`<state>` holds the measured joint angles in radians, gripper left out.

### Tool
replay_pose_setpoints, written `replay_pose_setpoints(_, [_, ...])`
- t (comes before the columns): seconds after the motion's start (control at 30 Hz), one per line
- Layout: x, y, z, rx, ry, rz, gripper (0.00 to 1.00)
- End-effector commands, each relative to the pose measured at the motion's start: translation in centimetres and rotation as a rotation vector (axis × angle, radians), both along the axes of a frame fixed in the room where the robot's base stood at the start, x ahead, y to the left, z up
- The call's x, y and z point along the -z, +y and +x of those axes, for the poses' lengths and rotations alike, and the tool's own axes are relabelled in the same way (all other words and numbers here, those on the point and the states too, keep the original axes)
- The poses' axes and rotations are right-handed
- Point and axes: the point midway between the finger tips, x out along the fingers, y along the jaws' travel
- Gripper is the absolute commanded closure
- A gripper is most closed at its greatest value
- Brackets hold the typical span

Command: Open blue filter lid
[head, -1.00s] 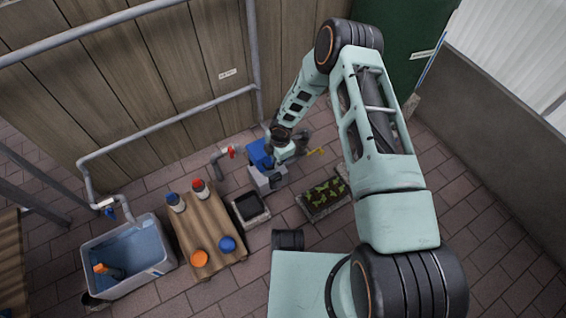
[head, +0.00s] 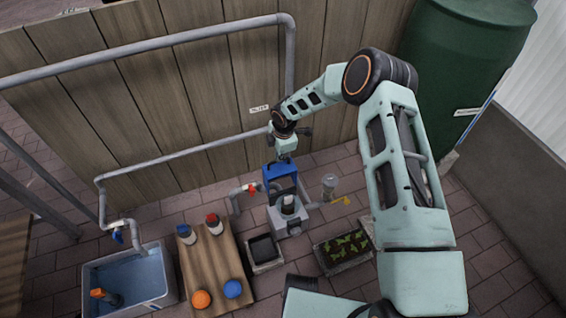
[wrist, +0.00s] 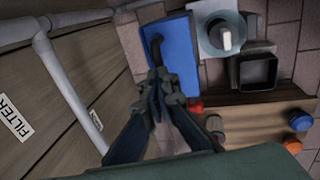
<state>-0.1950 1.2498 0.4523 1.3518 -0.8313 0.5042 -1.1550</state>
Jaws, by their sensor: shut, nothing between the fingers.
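The blue filter lid (head: 281,176) stands raised at the back edge of the grey filter box (head: 290,221), whose top is uncovered. A pale cylinder with a dark top (head: 288,204) sits in the box. In the wrist view the lid (wrist: 181,52) is a blue panel with a dark curved handle (wrist: 155,45), beside the box (wrist: 222,42). My gripper (wrist: 162,78) is shut and empty, with its tips near the lower end of that handle; I cannot tell whether they touch. In the head view my gripper (head: 284,155) is just above the lid.
A pipe with a red valve (head: 250,188) is left of the box. A clear container (head: 329,184) and yellow handle (head: 341,201) are at its right. An empty dark tray (head: 264,252), a planter (head: 343,265) and a low wooden table (head: 214,262) lie in front. The plank wall (head: 180,110) is close behind.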

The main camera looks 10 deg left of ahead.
Motion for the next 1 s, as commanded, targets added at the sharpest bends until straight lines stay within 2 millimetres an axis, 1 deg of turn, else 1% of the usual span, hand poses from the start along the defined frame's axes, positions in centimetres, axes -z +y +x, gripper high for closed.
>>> replay_pose_setpoints(0.03, [2.0, -1.3, -1.8, -0.003, 0.039, -0.031, 0.95])
replay_pose_setpoints(0.13, [1.9, -1.3, -1.8, -0.002, 0.039, -0.031, 0.84])
replay_pose_setpoints(0.37, [1.9, -1.4, -1.8, 0.0, 0.04, -0.03, 0.84])
replay_pose_setpoints(0.4, [1.1, -0.9, -0.9, -0.001, 0.021, -0.019, 0.84])
replay_pose_setpoints(0.57, [1.2, -0.5, -0.4, -0.001, 0.02, -0.018, 0.84])
replay_pose_setpoints(1.0, [0.6, 1.5, 2.5, -0.001, 0.013, -0.012, 0.84])
